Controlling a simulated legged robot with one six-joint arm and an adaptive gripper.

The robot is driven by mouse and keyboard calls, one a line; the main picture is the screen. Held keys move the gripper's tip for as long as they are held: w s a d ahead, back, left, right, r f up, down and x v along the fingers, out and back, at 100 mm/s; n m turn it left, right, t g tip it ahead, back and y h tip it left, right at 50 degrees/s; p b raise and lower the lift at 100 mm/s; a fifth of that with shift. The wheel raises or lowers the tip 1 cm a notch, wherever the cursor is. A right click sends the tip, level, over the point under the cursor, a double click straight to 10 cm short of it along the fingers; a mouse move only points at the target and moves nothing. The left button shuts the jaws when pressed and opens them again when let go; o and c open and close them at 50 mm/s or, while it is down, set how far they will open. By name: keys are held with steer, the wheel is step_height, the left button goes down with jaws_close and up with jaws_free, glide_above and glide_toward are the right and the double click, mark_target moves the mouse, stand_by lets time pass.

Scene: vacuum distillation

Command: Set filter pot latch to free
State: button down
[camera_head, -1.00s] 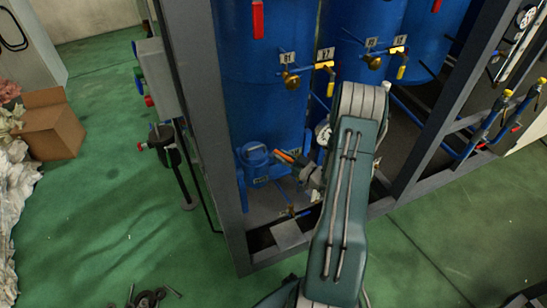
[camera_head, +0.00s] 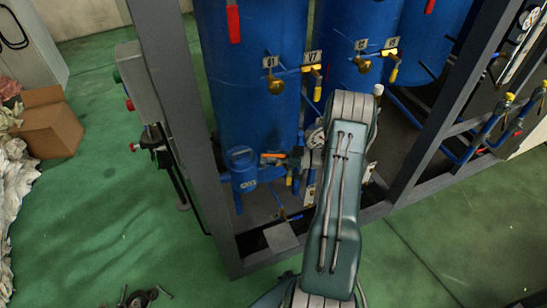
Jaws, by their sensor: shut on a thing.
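The filter pot (camera_head: 242,170) is a small blue canister low at the left front of the rack, below the large blue tanks. An orange piece, seemingly its latch (camera_head: 273,156), lies nearly level just right of the pot's top. My gripper (camera_head: 279,160) is at this orange piece, small and dark, partly hidden by my arm and the pipework. It is shut on what seems to be the latch. The fingertips are too small to see their exact contact.
A grey frame post (camera_head: 180,120) stands left of the pot. Tagged valves with yellow handles (camera_head: 317,90) are above. A gauge (camera_head: 315,138) sits beside my arm. A cardboard box (camera_head: 48,122) is on the open green floor at left.

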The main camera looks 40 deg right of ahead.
steer(key=shift+w, duration=0.15)
steer(key=shift+d, duration=0.1)
steer(key=c, duration=0.6)
jaws_free()
steer(key=v, duration=1.2)
steer(key=shift+w, duration=0.15)
steer(key=shift+d, duration=0.25)
